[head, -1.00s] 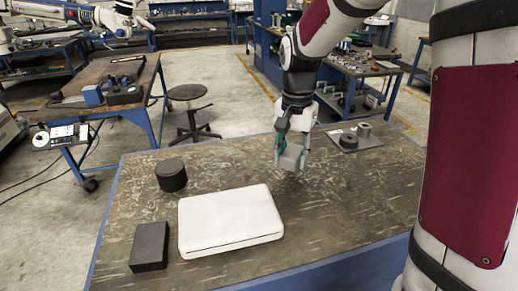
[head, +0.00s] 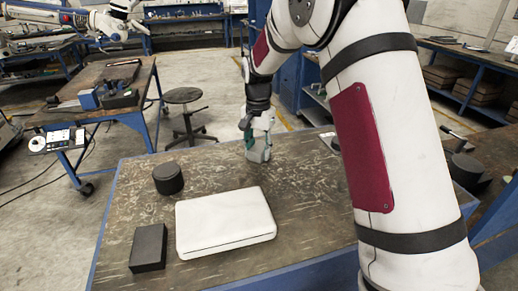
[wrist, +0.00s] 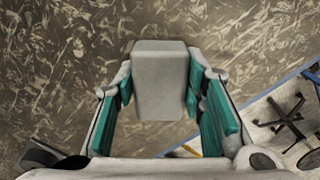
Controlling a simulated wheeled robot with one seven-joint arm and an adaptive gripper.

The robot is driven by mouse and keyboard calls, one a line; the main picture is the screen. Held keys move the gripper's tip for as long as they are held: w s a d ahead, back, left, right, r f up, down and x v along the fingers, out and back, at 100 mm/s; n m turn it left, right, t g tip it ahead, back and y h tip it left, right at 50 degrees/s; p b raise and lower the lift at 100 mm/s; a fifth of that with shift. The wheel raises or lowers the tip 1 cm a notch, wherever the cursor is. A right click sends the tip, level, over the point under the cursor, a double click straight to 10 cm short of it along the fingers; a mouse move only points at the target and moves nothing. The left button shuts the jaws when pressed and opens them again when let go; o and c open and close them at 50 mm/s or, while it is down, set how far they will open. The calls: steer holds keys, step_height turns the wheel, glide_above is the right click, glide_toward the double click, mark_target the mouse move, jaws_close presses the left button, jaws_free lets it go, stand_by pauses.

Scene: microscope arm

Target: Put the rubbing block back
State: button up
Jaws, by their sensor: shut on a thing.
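My gripper (head: 258,150) is shut on a grey rectangular block (wrist: 160,82), which I take to be the rubbing block. The block sits between the teal finger pads and sticks out past them in the wrist view. In the head view the gripper hangs near the back edge of the worn table (head: 300,205), behind the white case. The block is partly hidden by the fingers there, and I cannot tell whether it touches the table.
A closed white case (head: 225,220) lies mid-table. A black cylinder (head: 168,178) and a black box (head: 148,248) stand to its left. A grey plate (head: 331,142) at the back right is mostly hidden by my arm. A stool (head: 183,110) stands behind the table.

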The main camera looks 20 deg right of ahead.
mark_target(258, 148)
steer(key=shift+f, duration=0.2)
steer(key=o, duration=1.1)
step_height(258, 148, up, 11)
steer(key=b, duration=0.3)
steer(key=s+r+n+t, duration=0.1)
steer(key=s+r+n, duration=0.1)
steer(key=s+r, duration=0.55)
steer(key=s+f+n+t, duration=0.1)
steer(key=s+n+t, duration=0.1)
steer(key=s, duration=1)
steer(key=s+f+n+t, duration=0.2)
steer(key=s+n, duration=0.3)
steer(key=s, duration=0.7)
steer(key=shift+s+d+f, duration=0.25)
steer(key=shift+s, duration=0.05)
